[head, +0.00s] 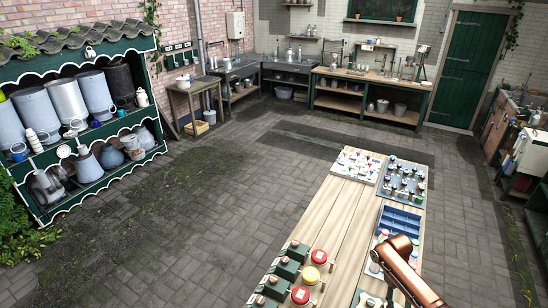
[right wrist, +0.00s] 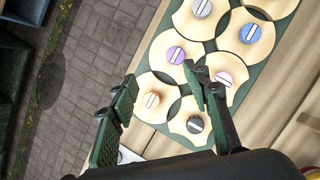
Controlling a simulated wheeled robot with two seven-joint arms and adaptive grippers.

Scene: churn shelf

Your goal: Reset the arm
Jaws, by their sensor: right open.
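My right arm (head: 398,262) is a copper-coloured link over the right side of the wooden table's near part in the head view. Its gripper cannot be made out there. In the right wrist view my right gripper (right wrist: 160,78) has its two dark green fingers spread apart with nothing held between them. It hangs above a green board (right wrist: 223,43) with several round wooden plates, each bearing a coloured slotted knob. A purple knob (right wrist: 176,55) shows between and just beyond the fingertips. My left gripper is in neither view.
The wooden table (head: 345,222) carries red and yellow buttons, a blue compartment tray (head: 400,219), a white board (head: 357,166) and a rack of small parts (head: 404,183). A green churn shelf (head: 85,110) stands left. The paved floor between is clear.

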